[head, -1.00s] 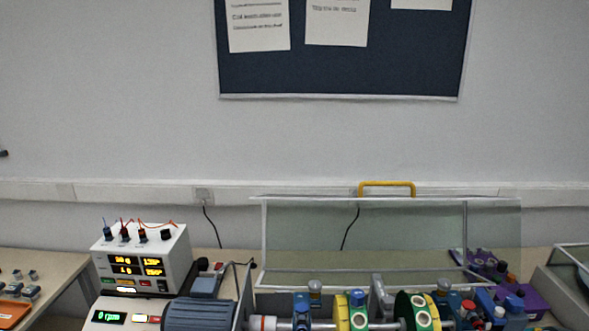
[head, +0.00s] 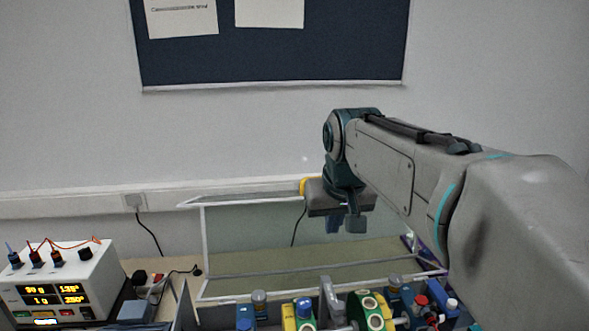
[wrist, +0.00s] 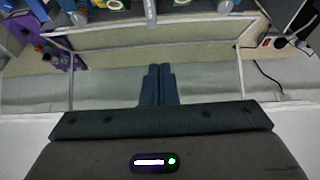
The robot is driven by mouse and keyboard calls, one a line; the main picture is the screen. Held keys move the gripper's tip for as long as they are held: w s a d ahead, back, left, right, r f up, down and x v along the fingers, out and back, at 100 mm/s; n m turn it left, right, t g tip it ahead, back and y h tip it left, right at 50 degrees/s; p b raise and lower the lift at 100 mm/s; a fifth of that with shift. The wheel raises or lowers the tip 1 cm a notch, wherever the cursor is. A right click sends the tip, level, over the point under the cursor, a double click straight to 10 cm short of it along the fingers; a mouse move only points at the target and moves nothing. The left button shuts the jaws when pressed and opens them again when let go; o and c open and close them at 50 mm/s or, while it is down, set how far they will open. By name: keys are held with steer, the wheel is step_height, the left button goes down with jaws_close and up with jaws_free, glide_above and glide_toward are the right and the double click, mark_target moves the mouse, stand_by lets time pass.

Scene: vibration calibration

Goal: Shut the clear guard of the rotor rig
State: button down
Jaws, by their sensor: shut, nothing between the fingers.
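The clear guard (head: 250,235) of the rotor rig stands raised at the back of the rig, a pale-framed pane leaning up. Its yellow handle (head: 303,186) at the top edge is mostly hidden by my gripper. My gripper (head: 355,224) is shut and empty, fingers pointing down, in front of the guard's upper part in the head view; I cannot tell whether it touches. In the wrist view my shut fingers (wrist: 158,70) overlap the pane area, with the guard frame's side bars (wrist: 70,75) on either side. The rotor discs (head: 370,312) lie uncovered below the guard.
A white meter box (head: 65,285) with lit displays stands at the left, with cables beside it. A wall trunking (head: 60,205) and a notice board (head: 270,60) are behind. Purple items (wrist: 30,30) lie beside the rig. My arm hides the right side.

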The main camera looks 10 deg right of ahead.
steer(key=w+r+t, duration=0.1)
steer(key=w+r, duration=0.4)
steer(key=w, duration=0.6)
steer(key=w+r, duration=0.5)
steer(key=w, duration=0.7)
steer(key=x, duration=1)
steer(key=shift+s+a+f, duration=0.1)
steer(key=shift+s+a, duration=0.05)
steer(key=shift+a, duration=0.1)
steer(key=shift+s+f, duration=0.15)
steer(key=shift+s, duration=0.05)
steer(key=s, duration=0.2)
steer(key=shift+s, duration=0.35)
steer(key=shift+s+f, duration=0.2)
steer(key=shift+s, duration=0.15)
steer(key=shift+s+b, duration=0.1)
steer(key=shift+b, duration=0.25)
